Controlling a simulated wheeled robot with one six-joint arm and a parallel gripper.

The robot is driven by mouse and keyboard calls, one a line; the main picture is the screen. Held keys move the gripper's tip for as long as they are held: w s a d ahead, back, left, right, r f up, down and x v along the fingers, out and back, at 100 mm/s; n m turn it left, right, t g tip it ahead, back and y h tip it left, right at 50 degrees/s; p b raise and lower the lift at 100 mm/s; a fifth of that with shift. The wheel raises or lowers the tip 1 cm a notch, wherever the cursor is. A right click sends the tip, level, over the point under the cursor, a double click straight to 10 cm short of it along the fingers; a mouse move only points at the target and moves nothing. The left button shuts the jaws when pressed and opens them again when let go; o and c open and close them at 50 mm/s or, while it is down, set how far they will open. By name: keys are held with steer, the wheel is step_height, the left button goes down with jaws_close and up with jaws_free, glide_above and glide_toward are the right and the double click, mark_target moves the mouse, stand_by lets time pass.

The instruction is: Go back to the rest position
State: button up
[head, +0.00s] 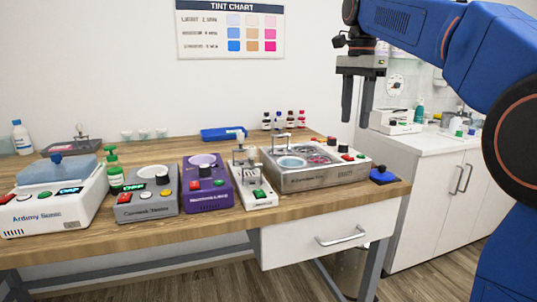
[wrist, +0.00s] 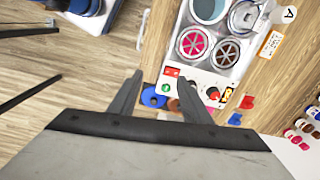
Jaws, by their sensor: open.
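My gripper (head: 357,115) hangs in the air near the right end of the wooden table in the head view, fingers pointing down. It is open, with a gap between the fingers and nothing held. In the wrist view the two dark fingers of my gripper (wrist: 160,88) are spread apart above the table's edge. My blue arm reaches in from the right of the head view.
A silver machine with round wells (head: 318,179) stands below my gripper, beside a blue knob (head: 383,175). A purple device (head: 207,190), a grey device (head: 148,207) and a white device (head: 50,212) stand further left. A white cabinet (head: 430,210) is at right.

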steer(key=s+d+f+n+t, duration=0.2)
steer(key=s+f+n, duration=0.4)
steer(key=s+f, duration=0.9)
steer(key=s+d+f+n+t, duration=0.2)
steer(key=s+d+f+n, duration=0.2)
steer(key=s+f, duration=1.2)
step_height(320, 180, down, 3)
steer(key=n, duration=0.3)
steer(key=shift+s+d+r+t, duration=0.15)
steer(key=shift+s+t, duration=0.05)
steer(key=shift+t, duration=0.2)
